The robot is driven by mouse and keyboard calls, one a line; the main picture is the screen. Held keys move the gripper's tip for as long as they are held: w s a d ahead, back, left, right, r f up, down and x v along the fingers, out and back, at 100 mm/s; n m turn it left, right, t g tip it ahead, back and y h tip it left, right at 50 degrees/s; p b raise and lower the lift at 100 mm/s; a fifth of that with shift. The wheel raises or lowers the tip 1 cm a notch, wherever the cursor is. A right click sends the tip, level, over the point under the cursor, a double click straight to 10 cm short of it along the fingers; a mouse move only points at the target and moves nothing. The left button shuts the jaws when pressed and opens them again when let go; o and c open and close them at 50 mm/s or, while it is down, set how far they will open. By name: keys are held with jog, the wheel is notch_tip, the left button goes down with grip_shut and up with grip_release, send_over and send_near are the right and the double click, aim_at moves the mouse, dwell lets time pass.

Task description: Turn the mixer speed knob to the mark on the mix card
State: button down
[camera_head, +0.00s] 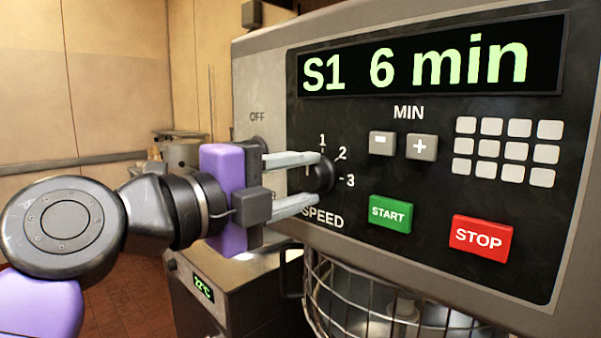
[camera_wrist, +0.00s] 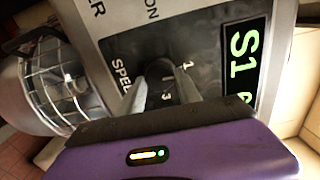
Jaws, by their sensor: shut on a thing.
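The mixer speed knob (camera_head: 322,175) is a black dial on the mixer's dark panel, with marks 1, 2 and 3 around it and SPEED printed below. Its pale pointer line appears close to the 1 mark. My gripper (camera_head: 318,177) has its two grey fingers shut on the knob, one above and one below. In the wrist view, the knob (camera_wrist: 158,70) sits between the fingertips and is partly hidden by them. The display (camera_head: 430,62) reads "S1 6 min" in green. I do not see the mix card in either view.
Right of the knob are the minus (camera_head: 382,144) and plus (camera_head: 421,147) buttons, the green START button (camera_head: 390,213) and the red STOP button (camera_head: 481,238). A wire bowl guard (camera_head: 380,305) is below the panel. A unit reading "22°C" (camera_head: 203,288) stands lower left.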

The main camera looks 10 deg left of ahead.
jog(key=shift+n, duration=0.3)
jog(key=c, duration=0.9)
grip_release()
jog(key=shift+o, duration=0.2)
jog(key=shift+a, duration=0.1)
jog(key=b+v, duration=0.1)
jog(key=v, duration=0.6)
jog(key=shift+s+a+b, duration=0.2)
jog(key=shift+s+b, duration=0.15)
jog(key=shift+b, duration=0.05)
